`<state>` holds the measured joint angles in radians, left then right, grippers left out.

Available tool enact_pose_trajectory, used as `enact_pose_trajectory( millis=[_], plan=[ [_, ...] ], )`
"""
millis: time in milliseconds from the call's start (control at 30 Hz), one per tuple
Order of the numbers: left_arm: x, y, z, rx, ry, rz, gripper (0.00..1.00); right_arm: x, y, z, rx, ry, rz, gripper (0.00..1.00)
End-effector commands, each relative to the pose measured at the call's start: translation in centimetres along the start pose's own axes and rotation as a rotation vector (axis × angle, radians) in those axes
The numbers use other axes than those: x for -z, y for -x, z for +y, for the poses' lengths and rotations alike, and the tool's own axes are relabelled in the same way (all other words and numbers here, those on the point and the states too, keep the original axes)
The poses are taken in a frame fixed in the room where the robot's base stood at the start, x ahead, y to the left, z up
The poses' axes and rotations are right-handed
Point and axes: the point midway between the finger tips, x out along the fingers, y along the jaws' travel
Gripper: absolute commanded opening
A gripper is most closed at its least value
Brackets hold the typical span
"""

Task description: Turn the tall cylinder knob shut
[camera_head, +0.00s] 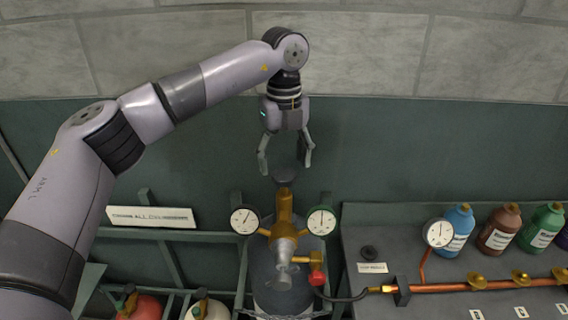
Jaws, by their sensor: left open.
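The tall cylinder (268,270) is dark grey and stands at the lower middle of the head view. A brass valve with a regulator (284,225) rises from its top. The dark knob (285,174) sits at the upper end of the brass stem. My left gripper (286,172) points down, with its fingers spread apart at the height of the knob. One fingertip shows on each side of it. I cannot tell whether either finger touches the knob. My right gripper is not in view.
Two gauges (244,220) (321,220) flank the valve. A red knob (317,278) and black hose lead right to a copper pipe (470,286). Coloured bottles (499,228) stand on the right bench. Small red and white cylinders (140,306) stand lower left, below a sign (151,216).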

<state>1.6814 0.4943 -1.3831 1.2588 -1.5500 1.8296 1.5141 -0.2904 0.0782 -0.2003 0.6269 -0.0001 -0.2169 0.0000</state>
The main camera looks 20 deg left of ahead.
Motion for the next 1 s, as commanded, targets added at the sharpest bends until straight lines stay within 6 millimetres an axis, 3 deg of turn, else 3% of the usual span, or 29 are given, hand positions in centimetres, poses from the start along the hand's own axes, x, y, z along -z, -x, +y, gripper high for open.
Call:
enact_pose_trajectory(
  millis=[200, 567, 1000],
  plan=[
    [-0.1, -2.3, 0.0, -0.001, 0.001, -0.001, 0.66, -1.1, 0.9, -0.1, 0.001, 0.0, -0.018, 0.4],
    [-0.1, -2.8, 0.0, 0.001, 0.001, 0.0, 0.65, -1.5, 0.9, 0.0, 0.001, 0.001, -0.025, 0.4],
    [-0.1, -2.8, 0.0, 0.001, 0.0, -0.001, 0.36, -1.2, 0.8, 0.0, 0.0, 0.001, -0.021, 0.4]
  ],
)
